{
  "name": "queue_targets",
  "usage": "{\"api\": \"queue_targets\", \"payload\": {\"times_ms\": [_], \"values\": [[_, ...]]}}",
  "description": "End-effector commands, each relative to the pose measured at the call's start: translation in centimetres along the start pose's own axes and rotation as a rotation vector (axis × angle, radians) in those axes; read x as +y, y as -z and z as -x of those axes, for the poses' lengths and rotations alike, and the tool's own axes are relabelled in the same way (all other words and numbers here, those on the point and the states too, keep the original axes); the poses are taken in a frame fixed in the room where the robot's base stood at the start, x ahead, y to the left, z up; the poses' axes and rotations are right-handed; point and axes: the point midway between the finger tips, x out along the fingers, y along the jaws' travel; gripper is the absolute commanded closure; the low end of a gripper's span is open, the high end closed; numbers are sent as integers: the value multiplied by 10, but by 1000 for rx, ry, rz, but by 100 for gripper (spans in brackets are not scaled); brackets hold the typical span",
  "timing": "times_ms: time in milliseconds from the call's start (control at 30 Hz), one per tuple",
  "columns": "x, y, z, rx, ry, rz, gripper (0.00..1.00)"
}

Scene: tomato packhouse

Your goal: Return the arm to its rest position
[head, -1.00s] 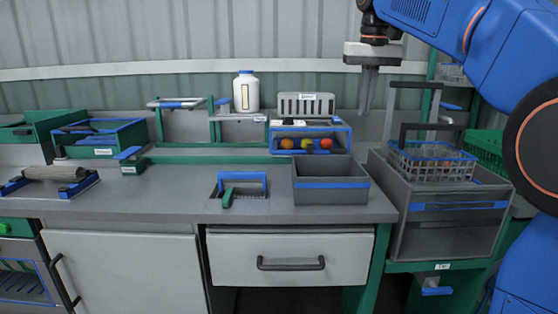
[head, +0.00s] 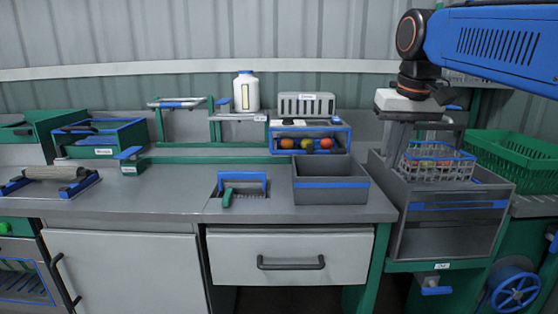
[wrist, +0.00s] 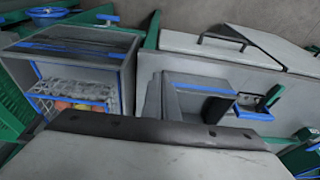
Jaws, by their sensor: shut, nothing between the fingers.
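My arm reaches in from the upper right of the head view. My gripper (head: 392,146) hangs pointing down at the right end of the bench, beside the wire basket and above the grey crate's left side. Its fingers are together and hold nothing.
A wire basket (head: 436,163) with red and orange fruit sits in a large grey crate (head: 450,219). A grey bin (head: 330,184) stands on the bench to its left. A green crate (head: 512,158) lies at the right.

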Motion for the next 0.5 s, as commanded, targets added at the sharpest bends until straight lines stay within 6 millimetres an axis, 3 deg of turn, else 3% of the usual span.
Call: {"api": "queue_targets", "payload": {"times_ms": [33, 267, 500], "values": [[4, -19, -9, 9, 0, -1, 100], [16, -96, -60, 55, 0, 0, 100], [26, -178, -124, 105, -3, 0, 100]]}}
